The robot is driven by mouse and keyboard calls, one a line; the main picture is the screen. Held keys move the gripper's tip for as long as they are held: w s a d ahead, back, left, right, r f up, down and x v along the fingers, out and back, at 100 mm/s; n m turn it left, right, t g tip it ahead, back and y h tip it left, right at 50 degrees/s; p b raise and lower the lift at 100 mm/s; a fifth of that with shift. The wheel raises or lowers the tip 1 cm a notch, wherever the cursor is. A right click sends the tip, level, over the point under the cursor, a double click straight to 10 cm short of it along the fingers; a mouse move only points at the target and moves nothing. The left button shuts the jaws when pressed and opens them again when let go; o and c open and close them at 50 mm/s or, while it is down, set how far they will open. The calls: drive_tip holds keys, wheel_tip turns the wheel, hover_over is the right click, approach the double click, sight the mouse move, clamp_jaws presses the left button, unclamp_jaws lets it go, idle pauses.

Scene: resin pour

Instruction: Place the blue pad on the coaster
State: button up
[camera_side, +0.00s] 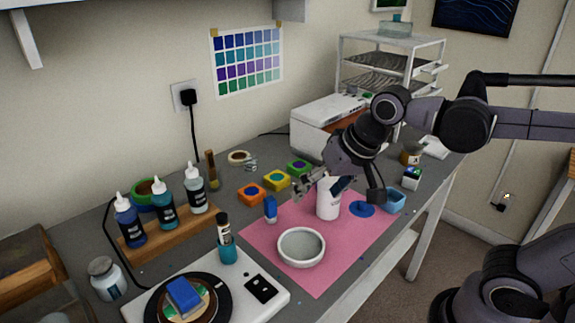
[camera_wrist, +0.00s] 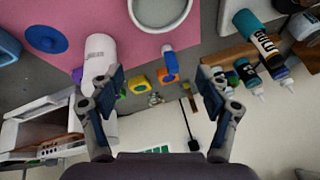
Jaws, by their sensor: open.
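A blue pad (camera_side: 183,294), a rounded block, rests on top of a pale yellow-green piece over a brown round coaster (camera_side: 205,309) on the black turntable, in the side view's lower left. The coaster is mostly covered, and I cannot tell exactly how the layers touch. My gripper (camera_side: 322,186) is well away, over the pink mat beside the upright white cup. In the wrist view my gripper (camera_wrist: 159,82) has its fingers wide apart with nothing held between them. The white cup (camera_wrist: 100,55) shows near the left finger. The blue pad is not visible in the wrist view.
The pink mat (camera_side: 325,270) holds a grey-white bowl (camera_side: 301,247), a blue disc (camera_side: 362,209) and a blue tub (camera_side: 394,200). Orange (camera_side: 251,194), yellow (camera_side: 277,180) and green (camera_side: 299,168) pads lie behind. A teal bottle (camera_side: 227,249) and a wooden bottle rack (camera_side: 165,235) stand near the turntable.

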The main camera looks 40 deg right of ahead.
drive_tip(key=s+d+f+n+t, duration=0.1)
drive_tip(key=s+d+f+n, duration=0.2)
drive_tip(key=d+f+n, duration=0.1)
drive_tip(key=shift+s+d+f+t+h, duration=0.3)
drive_tip(key=shift+s+d+f+h, duration=0.1)
drive_tip(key=shift+d, duration=0.35)
drive_tip(key=shift+o, duration=0.2)
